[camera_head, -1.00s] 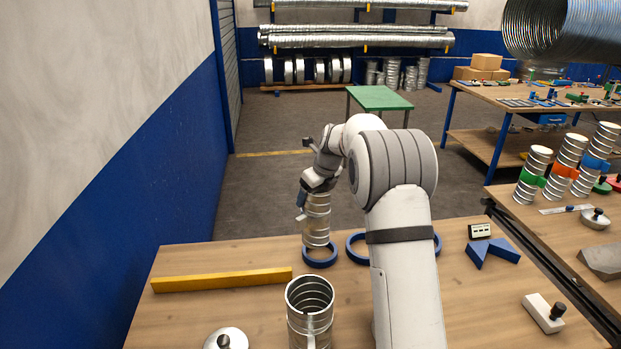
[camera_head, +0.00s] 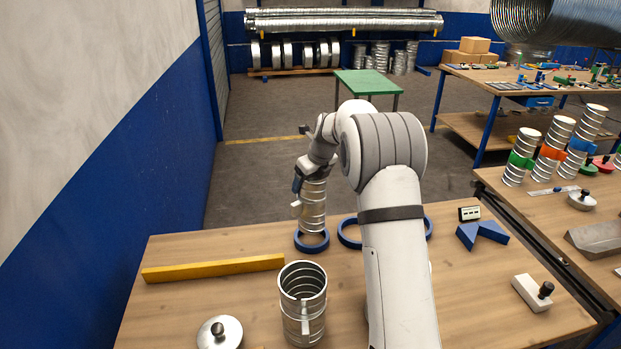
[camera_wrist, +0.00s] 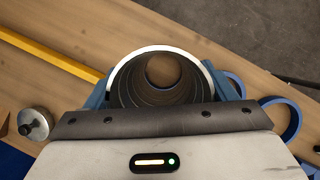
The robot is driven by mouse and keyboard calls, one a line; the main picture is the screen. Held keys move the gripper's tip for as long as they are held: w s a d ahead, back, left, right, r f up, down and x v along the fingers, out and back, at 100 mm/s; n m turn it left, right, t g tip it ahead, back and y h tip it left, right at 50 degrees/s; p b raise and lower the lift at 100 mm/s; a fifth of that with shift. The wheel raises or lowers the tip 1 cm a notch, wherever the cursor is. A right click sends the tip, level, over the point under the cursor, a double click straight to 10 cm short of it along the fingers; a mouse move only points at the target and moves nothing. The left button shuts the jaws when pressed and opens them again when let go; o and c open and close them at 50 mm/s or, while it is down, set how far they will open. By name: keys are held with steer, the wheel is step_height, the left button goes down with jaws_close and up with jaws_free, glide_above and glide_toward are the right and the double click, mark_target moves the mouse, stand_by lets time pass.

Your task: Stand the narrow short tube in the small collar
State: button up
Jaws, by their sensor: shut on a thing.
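The narrow short tube (camera_head: 313,208) is silver, ribbed and upright. My gripper (camera_head: 301,186) is shut on it near its top. In the wrist view its open mouth (camera_wrist: 125,84) shows, with a patch of wood at the bottom of its bore. The small collar (camera_head: 311,246) is a blue ring on the table under the tube. The tube's lower end appears within the ring's outline, with the front rim in front of it. I cannot tell whether it is inside the ring or just above it.
A larger blue ring (camera_head: 347,238) lies to the right, partly behind my arm. A yellow bar (camera_head: 213,268) lies to the left. A wider open tube (camera_head: 303,315) and a knobbed lid (camera_head: 219,333) stand nearer. Blue angled blocks (camera_head: 483,233) lie on the right.

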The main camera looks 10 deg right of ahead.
mark_target(316, 183)
step_height(316, 183, down, 7)
steer(key=b, duration=0.2)
steer(key=shift+r+b, duration=0.2)
steer(key=shift+b, duration=0.2)
stand_by(0.3)
stand_by(0.4)
steer(key=o, duration=1.5)
steer(key=b+v, duration=0.1)
steer(key=v, duration=0.6)
steer(key=shift+d+r+b, duration=0.1)
steer(key=shift+b, duration=0.3)
steer(key=shift+s+r, duration=0.1)
steer(key=shift+r, duration=0.1)
